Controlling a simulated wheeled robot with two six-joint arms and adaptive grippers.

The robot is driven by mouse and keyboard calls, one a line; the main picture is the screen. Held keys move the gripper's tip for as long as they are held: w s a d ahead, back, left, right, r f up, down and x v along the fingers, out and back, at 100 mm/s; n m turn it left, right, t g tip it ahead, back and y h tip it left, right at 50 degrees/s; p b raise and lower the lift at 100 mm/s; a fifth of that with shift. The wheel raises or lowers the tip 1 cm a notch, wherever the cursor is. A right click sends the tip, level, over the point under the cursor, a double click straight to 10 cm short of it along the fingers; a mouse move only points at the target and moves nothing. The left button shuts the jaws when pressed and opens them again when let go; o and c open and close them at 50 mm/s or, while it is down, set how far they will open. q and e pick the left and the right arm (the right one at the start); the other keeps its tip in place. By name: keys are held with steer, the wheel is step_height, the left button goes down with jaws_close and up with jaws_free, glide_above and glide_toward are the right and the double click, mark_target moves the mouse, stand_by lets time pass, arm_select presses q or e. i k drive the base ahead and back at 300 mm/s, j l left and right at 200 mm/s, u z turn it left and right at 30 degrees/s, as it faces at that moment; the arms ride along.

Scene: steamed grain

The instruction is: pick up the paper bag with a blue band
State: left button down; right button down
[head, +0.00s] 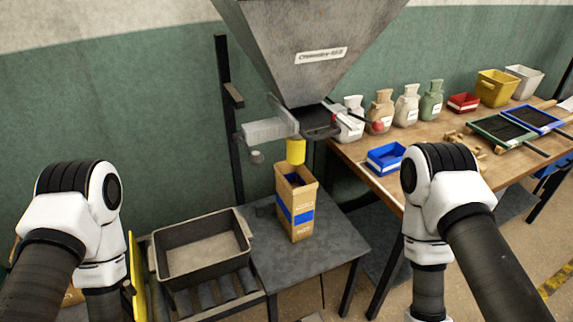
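The paper bag with a blue band (295,205) stands upright on a dark metal table (262,256), with its top open. It is under the yellow spout (296,151) of a large grey hopper (315,45). I see no gripper touching it. My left arm comes in at the left and my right arm at the right, both apart from the bag. Both arms run out of the bottom of the picture, and neither gripper's fingers show.
A dark, empty-looking tub (202,247) stands left of the bag on rollers. A wooden table (455,150) at the right holds a blue bin (386,158), several small sacks (408,105), a yellow bin (497,87) and framed sieves (505,131). A black post (229,110) rises behind the bag.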

mark_target(296, 187)
steer(key=i+l+u, duration=0.1)
steer(key=l, duration=0.35)
steer(key=i+l+u, duration=0.15)
steer(key=l, duration=0.35)
steer(key=i+l+u, duration=0.1)
steer(key=l, duration=0.35)
